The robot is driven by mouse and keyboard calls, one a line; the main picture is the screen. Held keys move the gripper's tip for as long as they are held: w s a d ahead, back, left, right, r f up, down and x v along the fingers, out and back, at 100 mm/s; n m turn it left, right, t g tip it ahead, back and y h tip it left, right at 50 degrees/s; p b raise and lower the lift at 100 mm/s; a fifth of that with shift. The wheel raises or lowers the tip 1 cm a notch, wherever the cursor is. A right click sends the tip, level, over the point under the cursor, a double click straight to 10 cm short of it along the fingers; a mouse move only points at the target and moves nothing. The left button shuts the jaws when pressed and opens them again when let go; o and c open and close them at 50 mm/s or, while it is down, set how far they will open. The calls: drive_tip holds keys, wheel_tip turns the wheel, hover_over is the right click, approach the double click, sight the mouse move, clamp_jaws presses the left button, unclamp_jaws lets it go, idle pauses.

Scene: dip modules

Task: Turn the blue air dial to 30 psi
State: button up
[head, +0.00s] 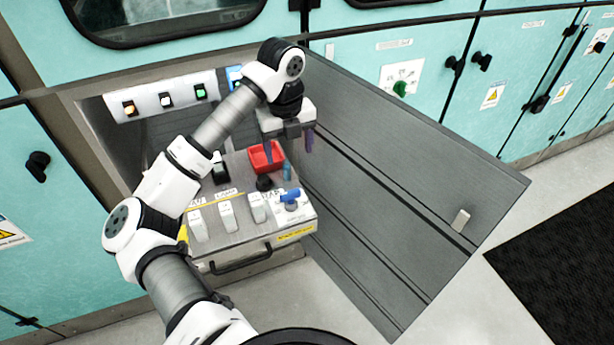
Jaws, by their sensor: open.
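The blue air dial (290,195) sits on the right front part of a grey control panel (240,239), on a white plate. Its pointer and psi marks are too small to read. My gripper (288,146) points down above the back right of the panel, with its two fingers apart and nothing between them. It is up and behind the dial in the picture, clear of it. A red tray (266,160) lies just below and behind the fingers, near the left finger.
A large grey door (400,190) stands open to the right of the panel. Several white switch blocks (228,216) line the panel's front left, and a black knob (264,183) is behind the dial. A row of lit buttons (166,100) is at the back. Teal cabinets surround the recess.

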sight(290, 192)
drive_tip(key=f+p, duration=0.1)
drive_tip(key=f, duration=0.6)
drive_tip(key=f+p, duration=0.1)
drive_tip(key=f, duration=0.6)
drive_tip(key=shift+a, duration=0.2)
drive_tip(key=c, duration=1)
